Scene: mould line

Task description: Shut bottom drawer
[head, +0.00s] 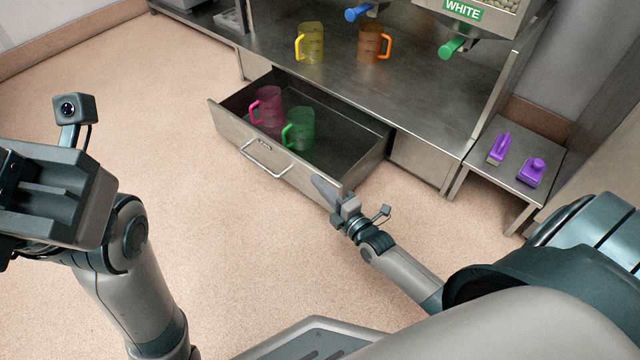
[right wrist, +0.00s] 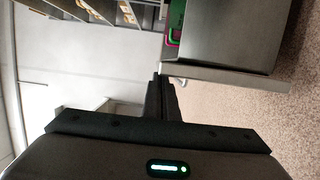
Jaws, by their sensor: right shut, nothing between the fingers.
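The bottom drawer (head: 349,180) stands pulled out from under the steel bench, with a bar handle (head: 268,158) on its front. A pink jug (head: 267,106) and a green jug (head: 299,128) stand inside it. My right gripper (head: 324,188) is shut and empty, close to the right end of the drawer front; whether it touches cannot be told. In the right wrist view the shut fingers (right wrist: 160,85) point along the drawer front (right wrist: 235,78), just beside its edge. My left arm is at the left of the head view; its fingertips cannot be made out.
A yellow jug (head: 310,42) and an orange jug (head: 374,42) stand on the steel bench (head: 440,100) above. A low side table (head: 548,165) at the right holds two purple items (head: 532,173). The floor (head: 235,230) before the drawer is clear.

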